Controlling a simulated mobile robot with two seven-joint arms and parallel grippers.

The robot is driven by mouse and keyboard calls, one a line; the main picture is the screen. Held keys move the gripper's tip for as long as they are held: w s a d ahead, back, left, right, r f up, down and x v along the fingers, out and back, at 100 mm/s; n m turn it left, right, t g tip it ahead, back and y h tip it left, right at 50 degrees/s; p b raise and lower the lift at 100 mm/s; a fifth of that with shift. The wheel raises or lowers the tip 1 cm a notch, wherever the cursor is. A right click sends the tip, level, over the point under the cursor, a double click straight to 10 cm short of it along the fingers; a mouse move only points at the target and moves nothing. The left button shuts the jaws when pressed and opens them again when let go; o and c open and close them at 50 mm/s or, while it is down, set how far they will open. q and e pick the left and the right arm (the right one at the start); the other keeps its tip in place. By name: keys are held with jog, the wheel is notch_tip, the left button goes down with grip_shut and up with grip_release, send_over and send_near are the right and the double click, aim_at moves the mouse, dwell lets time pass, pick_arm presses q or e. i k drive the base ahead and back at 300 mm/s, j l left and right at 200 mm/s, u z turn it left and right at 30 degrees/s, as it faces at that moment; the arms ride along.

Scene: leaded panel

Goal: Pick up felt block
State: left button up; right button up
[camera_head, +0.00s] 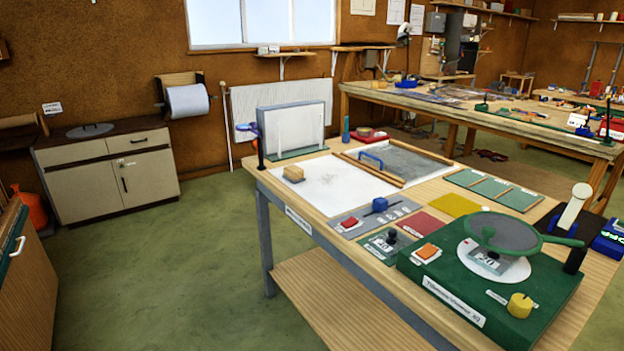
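A small tan block (293,173), which looks like the felt block, lies on the white sheet (322,188) near the left end of the near workbench (338,207). It stands clear of its neighbours, with grey smudges on the sheet just right of it. Its material is too small to tell for sure. Neither of my grippers shows in the head view.
Wooden strips (368,172) and a blue handle (371,157) lie right of the sheet. A green base (480,283) with a round magnifier fills the near right. Green floor is open left of the bench.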

aim_at(294, 174)
jog(key=i+j, duration=0.2)
jog(key=i, duration=0.2)
jog(key=i+j+u, duration=0.1)
jog(key=i, duration=0.35)
jog(key=j, duration=0.1)
